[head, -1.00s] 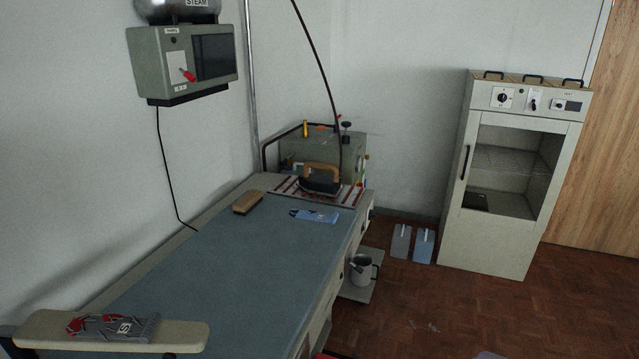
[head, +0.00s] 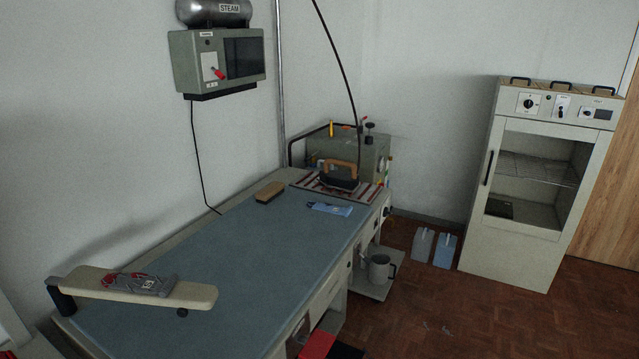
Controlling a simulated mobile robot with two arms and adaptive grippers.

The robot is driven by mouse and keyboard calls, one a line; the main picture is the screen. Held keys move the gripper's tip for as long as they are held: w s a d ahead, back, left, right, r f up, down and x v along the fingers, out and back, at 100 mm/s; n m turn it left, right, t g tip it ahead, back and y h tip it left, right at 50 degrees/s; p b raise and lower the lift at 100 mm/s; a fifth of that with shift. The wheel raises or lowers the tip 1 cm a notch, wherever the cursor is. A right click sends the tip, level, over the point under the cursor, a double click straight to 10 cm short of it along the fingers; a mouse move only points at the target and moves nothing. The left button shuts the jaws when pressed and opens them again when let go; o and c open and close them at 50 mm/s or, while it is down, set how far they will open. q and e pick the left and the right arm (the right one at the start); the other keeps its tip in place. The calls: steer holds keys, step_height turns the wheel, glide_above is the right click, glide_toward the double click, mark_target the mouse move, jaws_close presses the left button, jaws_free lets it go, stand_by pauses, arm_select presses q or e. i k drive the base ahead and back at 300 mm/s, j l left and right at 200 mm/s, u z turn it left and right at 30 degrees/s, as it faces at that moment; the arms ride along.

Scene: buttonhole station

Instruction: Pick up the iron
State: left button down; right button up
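The iron (head: 341,176) has a dark body and a tan handle. It sits on a red-and-white striped rest (head: 367,195) at the far end of the blue-topped table (head: 215,252). A dark hose or cable rises from the iron's area in an arc to the top of the picture. Neither of my grippers shows in the head view.
A wooden brush (head: 270,192) and a blue tagged item (head: 330,208) lie before the rest. A sleeve board (head: 190,293) with folded grey-and-red cloth (head: 140,284) stands at the near left. A grey boiler box (head: 350,150) stands behind. A cabinet (head: 520,240) is at right.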

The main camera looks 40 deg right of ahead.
mark_target(342, 181)
steer(key=i+l+u, duration=0.1)
steer(key=l, duration=0.6)
steer(key=i+l+u, duration=0.1)
steer(key=l, duration=0.6)
steer(key=i+l, duration=0.1)
steer(key=l, duration=0.6)
steer(key=i+u, duration=0.05)
